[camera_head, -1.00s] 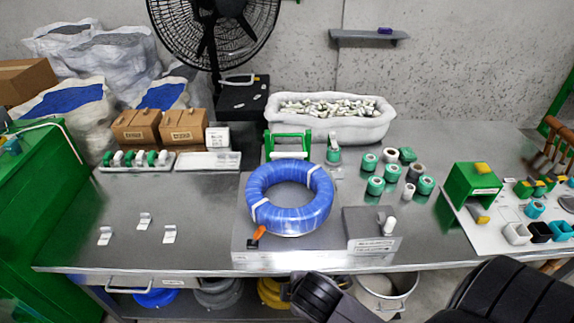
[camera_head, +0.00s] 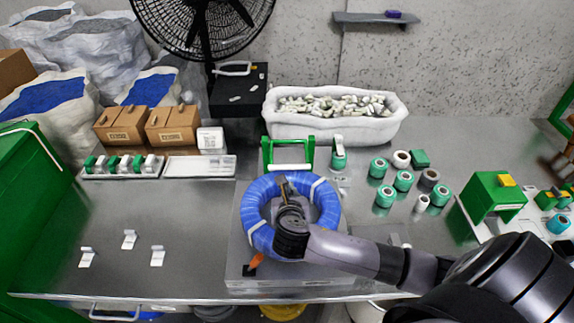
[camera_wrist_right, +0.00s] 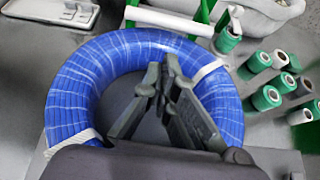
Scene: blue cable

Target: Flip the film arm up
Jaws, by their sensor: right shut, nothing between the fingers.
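The blue cable coil (camera_head: 327,200) lies on a grey raised plate at the front of the table, and white bands cross it. A green frame (camera_head: 268,152) with a white roller (camera_head: 290,167) stands just behind the coil; I take this as the film arm. The coil also shows in the right wrist view (camera_wrist_right: 72,95), with the white roller (camera_wrist_right: 168,21) beyond it. My right gripper (camera_head: 283,184) is over the coil's centre, its fingers shut and empty, pointing toward the frame. Its fingertips also show in the right wrist view (camera_wrist_right: 163,68). My left gripper is out of view.
Several green and white rolls (camera_head: 403,180) stand at the right, near a green box (camera_head: 493,196). A white bin (camera_head: 390,128) of small parts stands behind. The table's left middle is mostly clear.

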